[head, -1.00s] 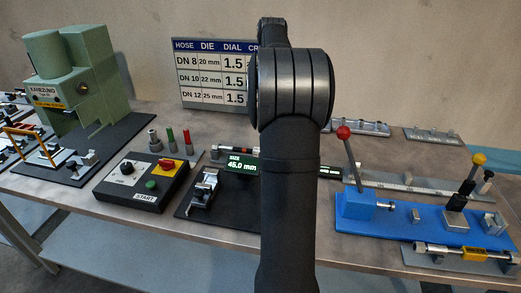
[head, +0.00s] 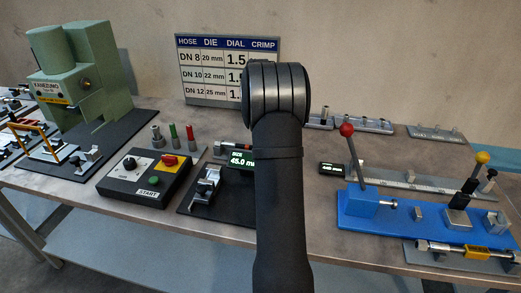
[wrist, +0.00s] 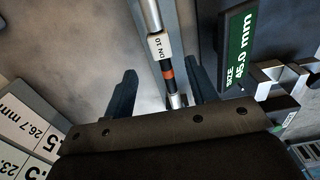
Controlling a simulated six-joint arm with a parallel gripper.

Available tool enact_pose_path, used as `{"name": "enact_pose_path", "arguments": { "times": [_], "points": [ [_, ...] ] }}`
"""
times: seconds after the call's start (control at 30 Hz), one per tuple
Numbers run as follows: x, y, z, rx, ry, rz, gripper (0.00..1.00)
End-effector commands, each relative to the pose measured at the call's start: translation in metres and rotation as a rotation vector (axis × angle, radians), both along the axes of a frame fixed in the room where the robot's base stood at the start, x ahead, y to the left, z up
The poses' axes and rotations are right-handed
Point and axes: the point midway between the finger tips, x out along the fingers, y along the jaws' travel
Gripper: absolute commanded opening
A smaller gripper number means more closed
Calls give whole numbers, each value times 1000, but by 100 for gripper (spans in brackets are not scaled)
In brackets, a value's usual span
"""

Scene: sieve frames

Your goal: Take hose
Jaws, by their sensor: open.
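In the wrist view a hose (wrist: 168,76) with metal end fittings, a white DN 10 tag and an orange band runs lengthwise between the two fingers. My gripper (wrist: 162,73) is open, one finger on each side of the hose, with a gap showing on both sides. I cannot tell how far above the hose the fingers are. In the head view my arm hides the gripper and most of this hose; a short piece (head: 229,149) shows left of the arm. Another hose with a yellow tag (head: 476,252) lies at the front right.
A gauge display reading 45.0 mm (wrist: 237,55) stands close right of the hose. The control box (head: 150,180), green press (head: 78,75) and die chart (head: 205,69) are to the left. A blue lever bench (head: 410,222) is at the right.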

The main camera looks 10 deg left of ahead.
Motion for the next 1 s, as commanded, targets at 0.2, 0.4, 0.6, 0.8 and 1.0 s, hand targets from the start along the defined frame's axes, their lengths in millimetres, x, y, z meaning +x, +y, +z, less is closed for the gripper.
{"name": "enact_pose_path", "arguments": {
  "times": [0.2, 0.4, 0.6, 0.8, 1.0],
  "points": [
    [-1, -3, -16, -1, 3, -1, 52],
    [-2, -7, -46, -1, 2, -1, 52],
    [-2, -6, -58, 0, 0, -1, 52],
    [-2, -6, -58, 0, 0, -1, 46],
    [-2, -6, -57, 0, 0, -1, 7]
  ]
}}
